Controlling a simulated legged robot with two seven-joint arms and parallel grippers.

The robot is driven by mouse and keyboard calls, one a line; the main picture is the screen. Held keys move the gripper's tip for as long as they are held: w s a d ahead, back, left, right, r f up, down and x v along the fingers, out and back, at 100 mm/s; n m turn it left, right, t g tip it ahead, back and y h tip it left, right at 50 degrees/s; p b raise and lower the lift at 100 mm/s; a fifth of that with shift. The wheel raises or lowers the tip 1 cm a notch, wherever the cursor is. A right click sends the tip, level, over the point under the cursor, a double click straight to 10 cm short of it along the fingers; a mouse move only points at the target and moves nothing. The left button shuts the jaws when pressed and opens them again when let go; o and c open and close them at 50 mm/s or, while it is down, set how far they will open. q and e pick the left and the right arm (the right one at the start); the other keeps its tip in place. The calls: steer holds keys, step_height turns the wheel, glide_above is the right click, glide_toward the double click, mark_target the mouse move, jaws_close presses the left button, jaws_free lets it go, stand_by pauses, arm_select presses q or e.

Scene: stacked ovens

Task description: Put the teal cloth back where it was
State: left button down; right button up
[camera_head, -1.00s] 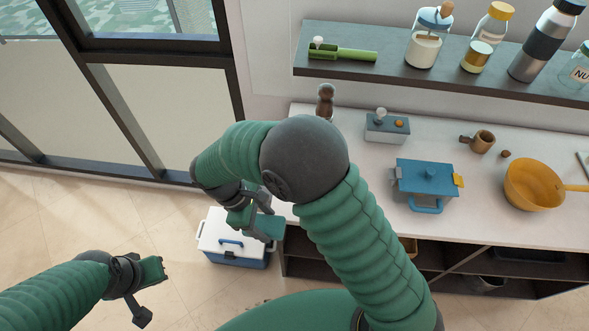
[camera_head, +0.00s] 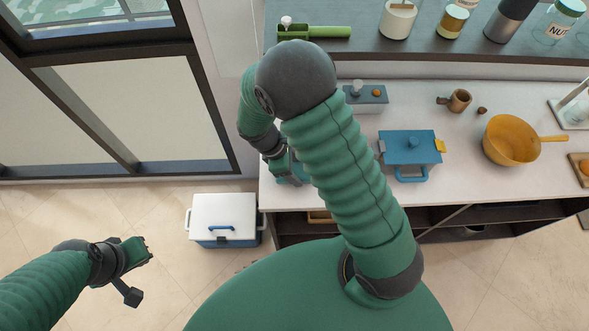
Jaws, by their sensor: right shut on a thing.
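My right gripper (camera_head: 288,170) is partly hidden behind my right arm, over the left end of the white counter (camera_head: 330,196). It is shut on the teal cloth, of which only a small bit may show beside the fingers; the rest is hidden. I cannot tell whether the cloth touches the counter. My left gripper (camera_head: 140,273) is at the lower left above the tiled floor, empty, with its fingers spread apart.
A white and blue cooler box (camera_head: 224,212) stands on the floor left of the counter. A shelf (camera_head: 360,55) with jars runs above.

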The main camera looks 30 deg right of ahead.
steer(key=shift+s+a+f, duration=0.1)
steer(key=shift+s+f, duration=0.05)
steer(key=shift+f, duration=0.35)
steer(key=shift+s+a+f, duration=0.1)
steer(key=shift+s+f, duration=0.05)
steer(key=shift+f, duration=0.3)
steer(key=shift+w+a+f, duration=0.1)
steer(key=shift+a, duration=0.05)
steer(key=o, duration=1.2)
steer(key=shift+d, duration=0.2)
steer(key=v, duration=1.1)
steer(key=shift+a+r, duration=0.2)
steer(key=shift+r, duration=0.35)
steer(key=shift+s+a+r+m+t+y, duration=0.25)
steer(key=shift+s+m+t+y, duration=0.55)
steer(key=shift+m, duration=1.15)
steer(key=shift+s+a+r+m+t+y, duration=0.1)
steer(key=shift+s+r+m+t+y, duration=0.3)
steer(key=shift+s+m+t, duration=0.85)
steer(key=shift+s+a+r+m+t+y, duration=0.2)
steer(key=shift+s+m+t+y, duration=0.7)
steer(key=shift+m, duration=1.7)
